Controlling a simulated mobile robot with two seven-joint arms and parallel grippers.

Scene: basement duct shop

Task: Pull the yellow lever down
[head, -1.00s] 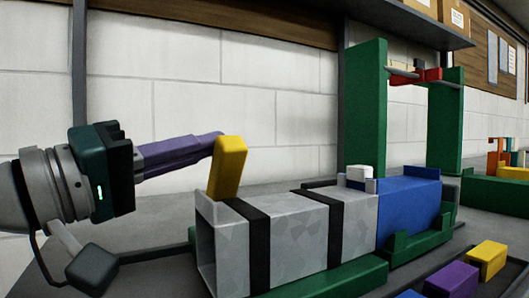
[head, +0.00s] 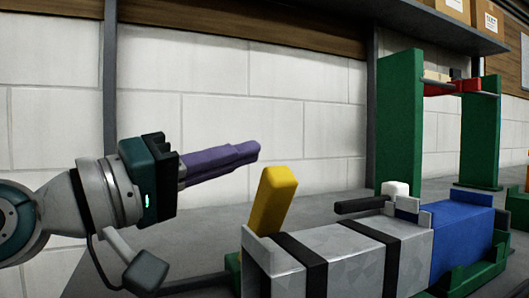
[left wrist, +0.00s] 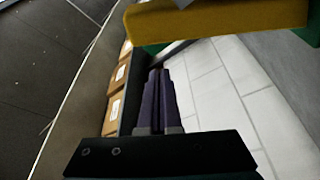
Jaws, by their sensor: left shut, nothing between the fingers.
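The yellow lever (head: 273,202) stands up at the near left end of the grey duct (head: 345,262), its top leaning slightly right. My left gripper (head: 257,149) has its purple fingers shut and empty, just above and left of the lever's top in the head view, with a small gap showing. In the left wrist view the lever (left wrist: 220,20) crosses the top of the picture, beyond the shut fingertips (left wrist: 159,72). The lever's lower end is partly hidden by the duct's end. My right gripper is not in view.
The duct has black bands and joins a blue section (head: 462,232) in a green cradle. A black bar (head: 360,205) and a white block (head: 395,189) sit on top. A green frame (head: 400,130) stands behind. Cardboard boxes (head: 490,15) are on a shelf (head: 420,25).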

